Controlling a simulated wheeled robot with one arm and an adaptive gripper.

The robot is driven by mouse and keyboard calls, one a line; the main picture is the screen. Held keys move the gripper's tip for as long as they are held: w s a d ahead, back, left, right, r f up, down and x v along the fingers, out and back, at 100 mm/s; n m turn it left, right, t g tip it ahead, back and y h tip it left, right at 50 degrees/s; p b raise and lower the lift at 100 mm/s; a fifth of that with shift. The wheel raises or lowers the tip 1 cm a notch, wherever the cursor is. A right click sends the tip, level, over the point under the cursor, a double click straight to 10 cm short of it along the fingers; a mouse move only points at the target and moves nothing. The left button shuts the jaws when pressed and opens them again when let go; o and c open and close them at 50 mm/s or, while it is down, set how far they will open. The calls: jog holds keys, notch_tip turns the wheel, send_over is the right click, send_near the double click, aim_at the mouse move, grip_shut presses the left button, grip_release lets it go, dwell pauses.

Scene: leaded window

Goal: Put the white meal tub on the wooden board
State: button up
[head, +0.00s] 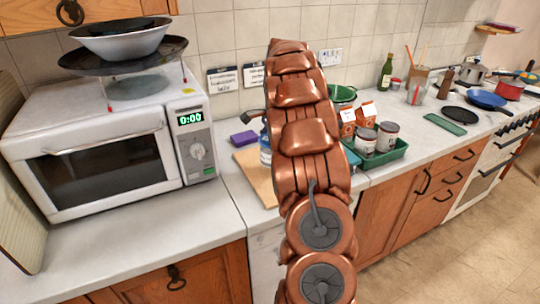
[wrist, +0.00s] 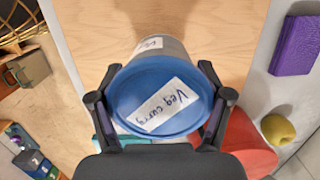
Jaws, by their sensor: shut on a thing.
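The meal tub (wrist: 165,95) has a blue lid with a white label reading "Veg curry"; a little of its pale side shows above the lid in the wrist view. My gripper (wrist: 158,70) is shut on it, one finger on each side. The wooden board (wrist: 225,30) lies behind the tub in the wrist view. In the head view the board (head: 256,178) lies on the counter right of the microwave, partly hidden by my arm. A bit of the tub (head: 265,152) shows there at my arm's left edge. I cannot tell whether the tub touches the board.
A purple block (wrist: 293,45) lies beside the board, with a yellow-green round thing (wrist: 277,130) and a red thing (wrist: 245,145) nearby. The microwave (head: 105,145) stands left. A green tray (head: 385,157) with jars and cartons stands right of my arm.

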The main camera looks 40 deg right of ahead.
aim_at(270, 156)
jog(key=shift+w+d, duration=0.1)
jog(key=shift+f, duration=0.1)
jog(key=shift+f+p, duration=0.8)
jog(key=shift+f, duration=0.9)
jog(key=o, duration=1.7)
jog(key=r, duration=0.2)
jog(key=r+b, duration=0.1)
jog(key=r, duration=0.2)
jog(key=d+r+b, duration=0.1)
jog(key=r, duration=0.1)
jog(key=shift+d+r, duration=0.1)
jog(key=shift+r, duration=0.05)
jog(key=shift+s+d+r+b, duration=0.15)
jog(key=shift+r+b, duration=0.15)
jog(key=shift+r, duration=0.85)
jog(key=shift+s+d+r+b, duration=0.1)
jog(key=shift+r+b, duration=0.2)
jog(key=shift+r, duration=0.85)
